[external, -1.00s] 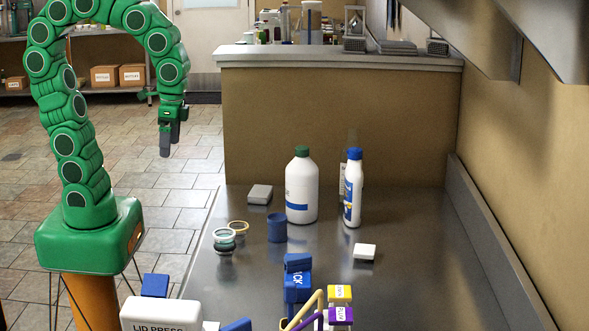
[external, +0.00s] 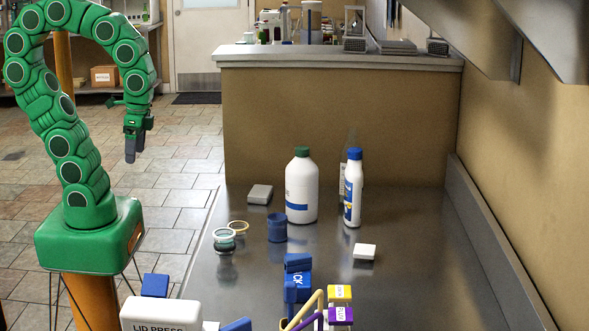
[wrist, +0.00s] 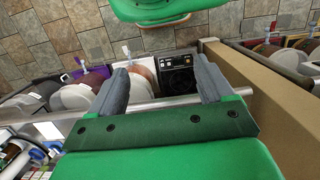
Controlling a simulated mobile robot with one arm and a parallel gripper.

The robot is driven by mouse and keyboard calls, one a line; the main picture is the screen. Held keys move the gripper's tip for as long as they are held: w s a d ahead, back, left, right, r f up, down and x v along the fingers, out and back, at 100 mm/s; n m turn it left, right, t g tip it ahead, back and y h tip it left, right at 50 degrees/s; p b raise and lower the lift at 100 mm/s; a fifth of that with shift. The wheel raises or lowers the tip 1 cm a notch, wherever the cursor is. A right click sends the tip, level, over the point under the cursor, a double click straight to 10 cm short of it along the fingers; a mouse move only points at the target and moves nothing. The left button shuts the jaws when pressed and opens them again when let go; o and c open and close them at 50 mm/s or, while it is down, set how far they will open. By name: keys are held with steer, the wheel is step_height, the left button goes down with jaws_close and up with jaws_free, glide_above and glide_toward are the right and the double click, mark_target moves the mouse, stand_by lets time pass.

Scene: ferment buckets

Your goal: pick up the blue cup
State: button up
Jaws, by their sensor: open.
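The blue cup (external: 277,228) stands upright on the metal counter (external: 400,260), left of the big white bottle, in the external view. My gripper (external: 130,157) hangs fingers down over the tiled floor, left of the counter and well apart from the cup. In the wrist view my gripper (wrist: 165,85) shows two grey fingers spread wide with nothing held between them. The cup cannot be made out in the wrist view.
A white bottle with a green cap (external: 302,187) and a white bottle with a blue cap (external: 353,188) stand behind the cup. Ring-topped jars (external: 224,239) are at its left.

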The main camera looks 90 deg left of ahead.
steer(key=w+a+m+y, duration=0.4)
steer(key=w+a+m, duration=0.15)
steer(key=w, duration=0.45)
steer(key=m+t+y, duration=0.8)
steer(key=m+t, duration=0.1)
steer(key=m, duration=1)
glide_above(282, 219)
steer(key=s+d, duration=0.3)
steer(key=d, duration=0.1)
step_height(282, 219, down, 8)
steer(key=shift+h, duration=0.3)
steer(key=f, duration=0.6)
steer(key=shift+w+f, duration=0.25)
steer(key=shift+x, duration=2.5)
steer(key=c, duration=1.1)
